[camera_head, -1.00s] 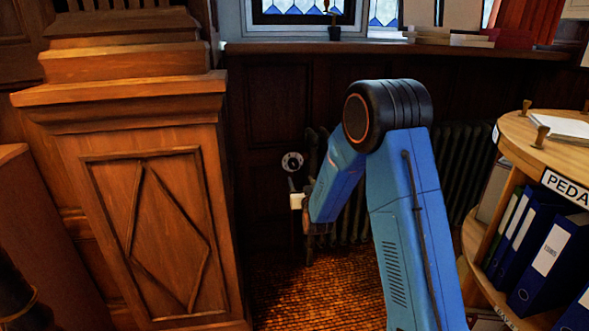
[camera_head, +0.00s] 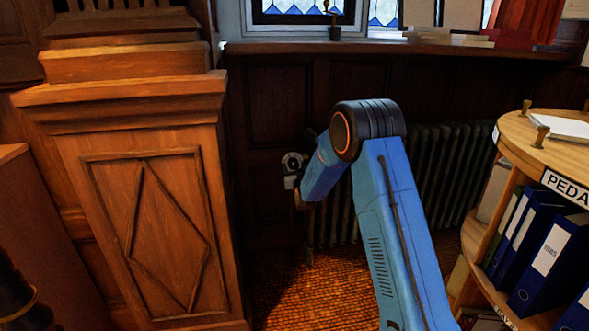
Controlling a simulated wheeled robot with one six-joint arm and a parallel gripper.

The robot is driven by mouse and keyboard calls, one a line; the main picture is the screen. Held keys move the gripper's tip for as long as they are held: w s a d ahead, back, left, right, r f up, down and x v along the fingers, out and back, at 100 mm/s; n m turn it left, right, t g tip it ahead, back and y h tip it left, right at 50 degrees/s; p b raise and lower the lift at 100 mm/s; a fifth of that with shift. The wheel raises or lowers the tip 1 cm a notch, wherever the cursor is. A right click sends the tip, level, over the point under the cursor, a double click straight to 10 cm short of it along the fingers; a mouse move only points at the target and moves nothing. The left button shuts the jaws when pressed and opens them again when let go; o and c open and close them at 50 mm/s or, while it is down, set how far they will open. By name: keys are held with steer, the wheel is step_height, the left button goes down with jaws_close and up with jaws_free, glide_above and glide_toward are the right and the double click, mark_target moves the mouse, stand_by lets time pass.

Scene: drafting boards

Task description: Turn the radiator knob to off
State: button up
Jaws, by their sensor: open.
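The radiator knob (camera_head: 291,159) is a small round pale dial with a dark centre, at the left end of the dark ribbed radiator (camera_head: 455,170). My blue arm reaches left and down from its black elbow toward it. My gripper (camera_head: 292,175) is open, small in the picture, and at the knob's lower edge. A grey part of it overlaps the area just below the dial. The fingers are too small and partly hidden to tell whether they straddle or touch the knob. The knob's pointer and markings cannot be read.
A carved wooden pillar (camera_head: 150,200) stands close on the left. A round-topped shelf (camera_head: 520,140) with blue binders (camera_head: 545,255) is on the right. A window sill (camera_head: 400,47) with books runs above the radiator. Patterned carpet (camera_head: 300,290) is clear below.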

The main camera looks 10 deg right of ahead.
steer(key=c, duration=1.1)
steer(key=shift+o, duration=0.2)
